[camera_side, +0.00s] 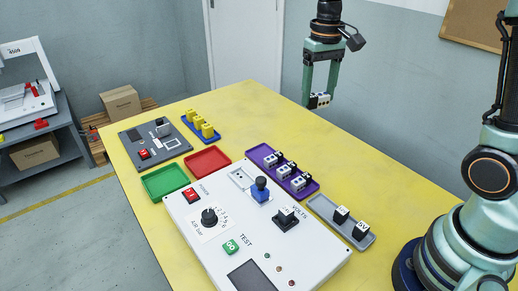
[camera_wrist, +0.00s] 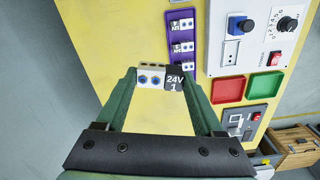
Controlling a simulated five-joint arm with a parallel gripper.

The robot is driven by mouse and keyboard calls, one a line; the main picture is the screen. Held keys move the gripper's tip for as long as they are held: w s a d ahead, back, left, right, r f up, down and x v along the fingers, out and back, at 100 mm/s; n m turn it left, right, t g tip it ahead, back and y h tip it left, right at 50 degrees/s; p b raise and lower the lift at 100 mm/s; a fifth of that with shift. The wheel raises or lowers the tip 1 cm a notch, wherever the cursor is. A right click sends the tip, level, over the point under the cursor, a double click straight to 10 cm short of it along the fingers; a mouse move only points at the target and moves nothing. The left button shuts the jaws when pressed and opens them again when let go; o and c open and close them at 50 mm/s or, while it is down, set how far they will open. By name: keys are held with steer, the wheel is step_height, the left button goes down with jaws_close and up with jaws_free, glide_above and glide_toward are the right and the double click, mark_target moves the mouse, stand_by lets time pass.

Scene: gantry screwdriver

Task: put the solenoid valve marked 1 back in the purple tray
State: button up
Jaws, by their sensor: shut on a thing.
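The solenoid valve marked 1 (camera_wrist: 174,84) has a black block reading "24V 1" and a white-grey body with two blue ports. My gripper (camera_side: 319,98) is shut on it and holds it above the yellow table, beyond the purple tray. In the wrist view, my gripper (camera_wrist: 158,80) has a green finger on each side of the valve. The purple tray (camera_side: 251,150) lies behind the white test panel and holds several other black and white valves. The tray also shows in the wrist view (camera_wrist: 172,28), with valves marked "24V" in it.
The white test panel (camera_side: 262,228) with knob, switches and a blue-topped part stands in front of the tray. A grey tray (camera_side: 322,208) with two black blocks is to its right. Green (camera_side: 165,182) and red (camera_side: 208,161) trays lie left. The table behind the purple tray is clear.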

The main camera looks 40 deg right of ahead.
steer(key=w+d+f+m, duration=0.2)
steer(key=d, duration=0.1)
glide_above(308, 164)
step_height(308, 164, down, 14)
steer(key=shift+s+f, duration=0.1)
steer(key=shift+f, duration=2.25)
steer(key=shift+f, duration=0.1)
steer(key=o, duration=1.2)
